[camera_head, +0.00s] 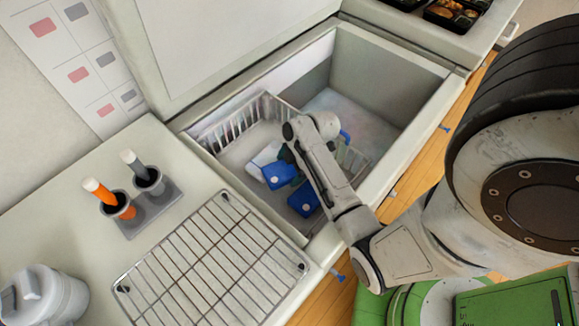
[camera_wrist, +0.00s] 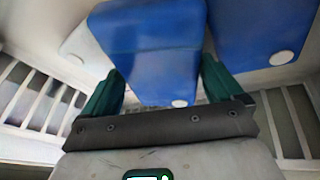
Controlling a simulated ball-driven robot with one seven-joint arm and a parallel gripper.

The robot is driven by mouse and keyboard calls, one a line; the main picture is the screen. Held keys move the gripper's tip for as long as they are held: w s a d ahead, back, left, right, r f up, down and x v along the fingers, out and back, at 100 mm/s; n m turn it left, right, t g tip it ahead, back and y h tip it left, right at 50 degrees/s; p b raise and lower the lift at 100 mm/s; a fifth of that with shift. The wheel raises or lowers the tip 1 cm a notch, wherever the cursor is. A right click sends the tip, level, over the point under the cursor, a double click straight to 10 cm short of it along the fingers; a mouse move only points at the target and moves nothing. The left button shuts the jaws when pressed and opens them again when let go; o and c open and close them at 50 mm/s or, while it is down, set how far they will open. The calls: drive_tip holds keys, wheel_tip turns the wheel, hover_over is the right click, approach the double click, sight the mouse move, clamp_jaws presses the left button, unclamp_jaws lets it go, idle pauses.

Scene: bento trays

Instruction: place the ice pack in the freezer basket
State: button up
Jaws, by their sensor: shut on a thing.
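My gripper (camera_wrist: 160,72) is shut on a blue ice pack (camera_wrist: 150,40), with one dark green finger on each side of it. In the head view the held ice pack (camera_head: 279,175) is inside the white slatted freezer basket (camera_head: 235,122), below my gripper (camera_head: 284,158), which my arm partly hides. Whether the pack touches the basket floor cannot be told. A second blue pack (camera_head: 303,199) lies in the basket towards the front; in the wrist view another blue pack (camera_wrist: 262,35) is right beside the held one.
A white item (camera_head: 264,156) lies beside the held pack. The open freezer (camera_head: 408,112) has free floor right of the basket. A wire rack (camera_head: 208,262) and a holder with orange and grey handled tools (camera_head: 150,207) stand on the left counter.

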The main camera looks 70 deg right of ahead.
drive_tip(key=shift+f, duration=0.15)
drive_tip(key=o, duration=1)
drive_tip(key=shift+o, duration=0.2)
drive_tip(key=v, duration=1.2)
drive_tip(key=shift+p, duration=0.45)
